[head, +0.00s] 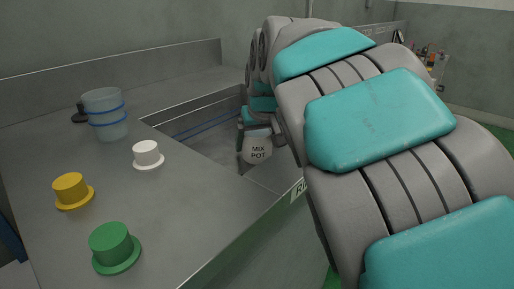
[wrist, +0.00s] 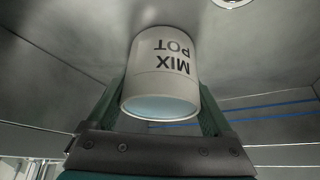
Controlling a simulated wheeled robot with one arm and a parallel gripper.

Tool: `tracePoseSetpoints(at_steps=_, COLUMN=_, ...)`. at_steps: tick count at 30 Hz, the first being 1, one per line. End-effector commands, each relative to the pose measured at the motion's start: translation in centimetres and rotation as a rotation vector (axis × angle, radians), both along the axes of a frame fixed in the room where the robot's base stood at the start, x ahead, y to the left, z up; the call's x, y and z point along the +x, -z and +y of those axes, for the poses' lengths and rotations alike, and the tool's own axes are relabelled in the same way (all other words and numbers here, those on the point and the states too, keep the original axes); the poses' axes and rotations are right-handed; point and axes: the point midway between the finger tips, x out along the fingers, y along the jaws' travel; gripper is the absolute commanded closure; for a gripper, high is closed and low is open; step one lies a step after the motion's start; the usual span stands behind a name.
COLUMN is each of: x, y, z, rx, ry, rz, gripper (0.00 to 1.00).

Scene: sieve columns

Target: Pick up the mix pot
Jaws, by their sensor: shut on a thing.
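The mix pot (head: 257,151) is a pale grey-white cylinder with dark "MIX POT" lettering. In the head view it is at the far end of my arm, over the recessed basin in the counter. My gripper (wrist: 165,105) is shut on the mix pot, which also shows in the wrist view (wrist: 163,72) between the two fingers. The lettering is upside down in the wrist view, and the pot's rim is toward the wrist. In the head view my arm hides part of the gripper.
On the metal counter (head: 190,205) stand a green capped piece (head: 115,247), a yellow one (head: 72,190) and a white one (head: 148,154). A clear container with blue bands (head: 105,114) stands behind them. The basin (head: 205,138) has raised edges.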

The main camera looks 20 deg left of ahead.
Motion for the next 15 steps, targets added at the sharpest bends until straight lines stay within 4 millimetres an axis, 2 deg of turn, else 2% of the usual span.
tracePoseSetpoints(at_steps=1, x=0.00, y=0.00, z=-0.01, rx=0.000, ry=0.000, rz=0.000, gripper=0.58)
tracePoseSetpoints(at_steps=9, x=0.00, y=0.03, z=-0.02, rx=-0.001, ry=0.000, rz=0.001, gripper=0.89)
tracePoseSetpoints(at_steps=10, x=0.00, y=0.00, z=-0.02, rx=-0.001, ry=0.000, rz=0.001, gripper=0.89)
tracePoseSetpoints(at_steps=12, x=0.00, y=0.00, z=-0.02, rx=-0.001, ry=0.000, rz=0.001, gripper=1.00)
tracePoseSetpoints(at_steps=15, x=0.00, y=0.00, z=-0.02, rx=-0.001, ry=0.000, rz=0.001, gripper=1.00)
